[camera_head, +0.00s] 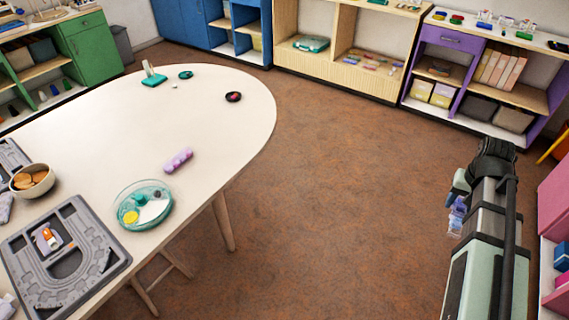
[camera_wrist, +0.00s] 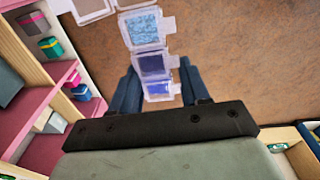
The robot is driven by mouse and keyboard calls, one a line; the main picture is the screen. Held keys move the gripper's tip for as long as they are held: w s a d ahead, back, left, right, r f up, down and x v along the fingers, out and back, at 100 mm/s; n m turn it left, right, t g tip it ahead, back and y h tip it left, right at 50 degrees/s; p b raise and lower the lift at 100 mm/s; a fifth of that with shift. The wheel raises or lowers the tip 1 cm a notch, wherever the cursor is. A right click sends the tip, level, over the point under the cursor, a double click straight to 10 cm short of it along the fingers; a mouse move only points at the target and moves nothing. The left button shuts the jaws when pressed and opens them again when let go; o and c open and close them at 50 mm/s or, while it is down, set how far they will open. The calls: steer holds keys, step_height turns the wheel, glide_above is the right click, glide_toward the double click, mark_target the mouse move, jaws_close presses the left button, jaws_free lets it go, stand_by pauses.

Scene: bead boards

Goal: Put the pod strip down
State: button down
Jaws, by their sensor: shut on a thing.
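The pod strip (camera_wrist: 146,32) is a row of clear square pods with light and dark blue contents. In the wrist view it runs up from between the two dark blue fingers of my gripper (camera_wrist: 157,78), which is shut on its near end. In the head view the strip (camera_head: 457,217) hangs small and partly hidden beside my gripper (camera_head: 457,188), at the right, over the brown floor and well away from the table. The strip's far end is cut off at the top of the wrist view.
A white round-ended table (camera_head: 215,110) at left holds a round teal dish (camera_head: 126,199), a purple roll (camera_head: 178,160), a grey track tray (camera_head: 112,262) and a bowl (camera_head: 17,182). A purple shelf (camera_head: 441,55) stands behind, pink shelving (camera_head: 554,205) at right. The middle floor is clear.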

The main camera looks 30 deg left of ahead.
steer(key=s+a+n, duration=0.2)
steer(key=a, duration=0.7)
steer(key=s+a+n, duration=0.1)
steer(key=s+a, duration=0.1)
steer(key=a, duration=0.6)
steer(key=n+g, duration=0.1)
steer(key=n, duration=3)
glide_above(190, 182)
steer(key=shift+y, duration=0.3)
steer(key=shift+f, duration=5.3)
steer(key=shift+f, duration=0.15)
